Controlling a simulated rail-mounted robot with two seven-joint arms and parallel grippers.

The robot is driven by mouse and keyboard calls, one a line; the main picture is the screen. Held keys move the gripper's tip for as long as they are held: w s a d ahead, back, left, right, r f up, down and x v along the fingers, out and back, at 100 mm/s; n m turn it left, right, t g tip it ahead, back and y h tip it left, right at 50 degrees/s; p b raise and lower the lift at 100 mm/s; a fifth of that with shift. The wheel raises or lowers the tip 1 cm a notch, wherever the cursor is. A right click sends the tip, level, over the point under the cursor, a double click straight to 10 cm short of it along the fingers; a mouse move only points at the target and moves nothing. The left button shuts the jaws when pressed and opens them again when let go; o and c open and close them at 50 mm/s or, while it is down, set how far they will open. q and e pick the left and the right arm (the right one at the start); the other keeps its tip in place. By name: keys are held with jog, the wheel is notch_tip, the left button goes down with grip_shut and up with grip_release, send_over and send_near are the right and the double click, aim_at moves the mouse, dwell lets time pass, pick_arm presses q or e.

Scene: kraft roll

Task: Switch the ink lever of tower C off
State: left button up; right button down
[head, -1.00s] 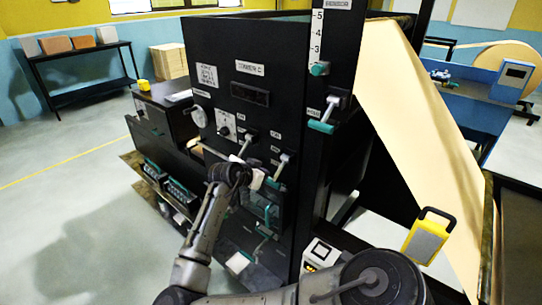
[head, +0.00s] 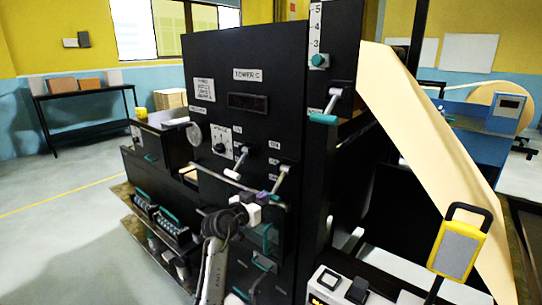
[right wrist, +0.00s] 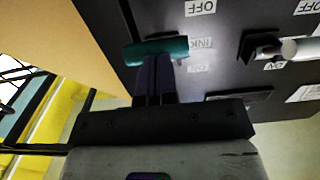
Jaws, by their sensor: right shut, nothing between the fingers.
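Tower C is a black machine panel (head: 215,110) with a "TOWER C" label. Its ink lever (head: 284,177) is a pale stalk slanting down from the panel, and its teal handle (right wrist: 157,50) shows beside an INK label in the right wrist view, between OFF and ON labels. My right gripper (head: 258,198) is shut and empty, right at the lever's lower end. In the right wrist view its dark fingertips (right wrist: 154,72) are at the teal handle, seemingly against it; firm contact is unclear. My left gripper is out of view.
A white-handled lever (head: 240,160) stands left of the ink lever; a pale-handled one (right wrist: 290,50) shows in the right wrist view. Another teal lever (head: 326,112) is up right. A sloping kraft sheet (head: 425,150) and a yellow-framed device (head: 458,245) are at right.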

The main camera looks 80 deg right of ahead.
jog(key=shift+f, duration=0.1)
dwell(0.6)
jog(key=r+b+v, duration=0.2)
jog(key=v, duration=1.1)
jog(key=shift+r, duration=0.25)
jog(key=shift+w+a, duration=0.1)
